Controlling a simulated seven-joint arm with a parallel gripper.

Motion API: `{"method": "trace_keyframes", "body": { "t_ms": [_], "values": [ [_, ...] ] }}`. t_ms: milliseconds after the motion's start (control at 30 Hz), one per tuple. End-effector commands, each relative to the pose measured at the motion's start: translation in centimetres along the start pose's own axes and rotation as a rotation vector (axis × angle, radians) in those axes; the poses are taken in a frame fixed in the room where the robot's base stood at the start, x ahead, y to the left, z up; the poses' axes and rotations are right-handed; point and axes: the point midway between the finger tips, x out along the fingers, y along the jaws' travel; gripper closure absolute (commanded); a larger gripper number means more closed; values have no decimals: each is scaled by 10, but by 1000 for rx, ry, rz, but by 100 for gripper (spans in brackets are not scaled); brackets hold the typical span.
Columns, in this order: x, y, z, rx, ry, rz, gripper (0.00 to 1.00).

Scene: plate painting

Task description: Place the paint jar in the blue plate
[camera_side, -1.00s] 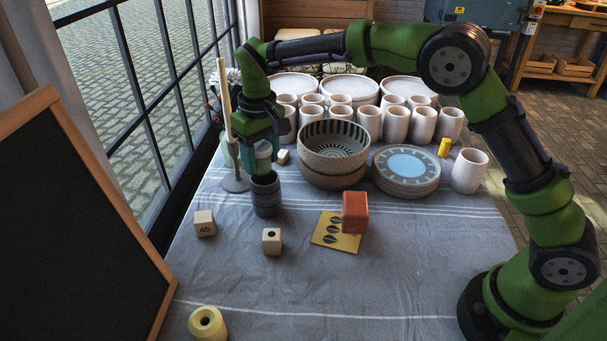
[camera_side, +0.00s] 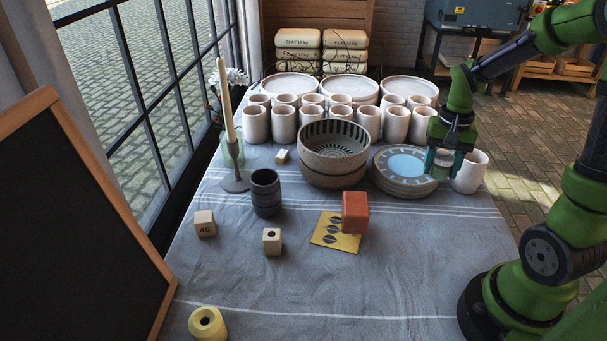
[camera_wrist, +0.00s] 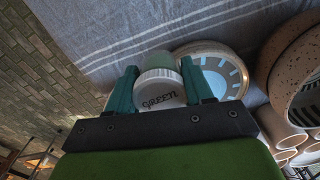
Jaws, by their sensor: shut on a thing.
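My gripper (camera_side: 443,164) is shut on a paint jar, at the right edge of the blue plate (camera_side: 405,162). In the wrist view, the jar (camera_wrist: 159,91) sits between my gripper's teal fingers (camera_wrist: 160,86); its white end reads "GREEN" and a green part shows beyond. The blue-centred plate tops a stack at the right of the table. It also shows in the wrist view (camera_wrist: 213,66), just right of the jar and partly hidden by a finger. I cannot tell how high the jar is above the plate.
Patterned bowls (camera_side: 335,150) stand left of the plate and a white cup (camera_side: 470,171) right of it. Several cups (camera_side: 340,104) stand behind. Dark stacked cups (camera_side: 266,192) and a candle holder (camera_side: 235,180) are at left.

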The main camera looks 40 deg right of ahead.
Motion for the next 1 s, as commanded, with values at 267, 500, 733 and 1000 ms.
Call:
{"method": "trace_keyframes", "body": {
  "t_ms": [267, 500, 733, 1000],
  "values": [
    [8, -20, -42, 28, 12, -2, 82],
    [14, -49, -99, 26, 11, -2, 82],
    [16, -69, -137, 24, 13, -3, 82],
    [32, -72, -144, 25, 8, -1, 82]
  ]
}}
